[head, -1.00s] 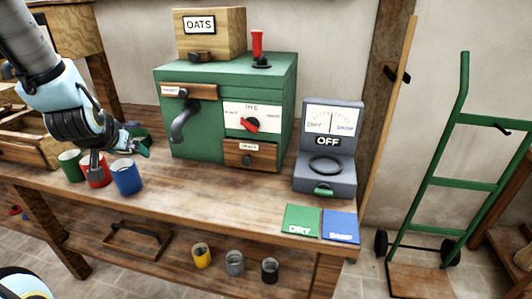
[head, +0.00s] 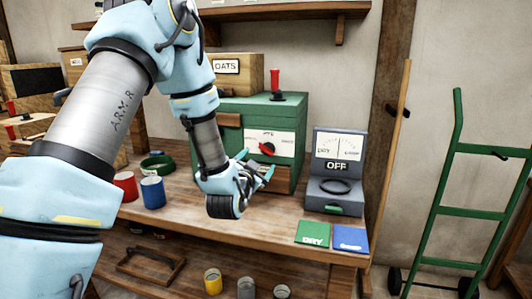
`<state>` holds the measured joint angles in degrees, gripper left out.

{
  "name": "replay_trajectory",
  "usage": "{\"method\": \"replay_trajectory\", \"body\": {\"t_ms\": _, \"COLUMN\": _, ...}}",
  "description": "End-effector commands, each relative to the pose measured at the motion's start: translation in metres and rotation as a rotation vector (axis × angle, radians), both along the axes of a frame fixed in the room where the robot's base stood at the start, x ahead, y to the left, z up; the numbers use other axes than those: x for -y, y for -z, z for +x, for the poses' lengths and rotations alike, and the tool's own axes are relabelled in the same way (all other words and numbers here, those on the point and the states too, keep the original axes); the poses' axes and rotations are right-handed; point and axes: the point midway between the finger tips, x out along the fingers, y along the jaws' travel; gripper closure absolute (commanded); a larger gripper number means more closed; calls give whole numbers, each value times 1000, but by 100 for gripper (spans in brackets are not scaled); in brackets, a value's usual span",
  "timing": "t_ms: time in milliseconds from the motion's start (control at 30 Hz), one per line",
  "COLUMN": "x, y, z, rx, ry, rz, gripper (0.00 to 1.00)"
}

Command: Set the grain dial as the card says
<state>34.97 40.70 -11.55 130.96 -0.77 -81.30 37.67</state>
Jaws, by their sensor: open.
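The dial is a red pointer knob (head: 267,148) on a white panel (head: 286,143) on the front of the green mill (head: 275,111). The panel's small lettering is too blurred to read fully. A white card reading OATS (head: 227,67) is on the wooden box (head: 250,73) on top of the mill. My gripper (head: 257,170) is open and empty, in front of the mill, just below and left of the knob. It looks apart from the knob, though depth is hard to judge. My arm hides the mill's left front and part of the lower drawer.
A grey meter (head: 337,146) showing OFF stands right of the mill, with green DRY (head: 312,234) and blue (head: 351,239) cards before it. Red (head: 125,185) and blue (head: 152,192) cups stand left on the bench. A red-handled lever (head: 275,78) rises from the mill.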

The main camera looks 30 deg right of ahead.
Motion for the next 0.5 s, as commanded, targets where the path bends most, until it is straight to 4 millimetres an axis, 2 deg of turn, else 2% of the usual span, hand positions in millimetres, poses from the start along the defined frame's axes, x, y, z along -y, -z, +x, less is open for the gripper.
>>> {"method": "replay_trajectory", "body": {"t_ms": 300, "x": 39, "y": -2, "z": 42, "rx": -2, "ry": -1, "rz": -1, "gripper": 0}}
{"method": "replay_trajectory", "body": {"t_ms": 500, "x": 50, "y": -1, "z": 55, "rx": -1, "ry": -1, "rz": 0, "gripper": 0}}
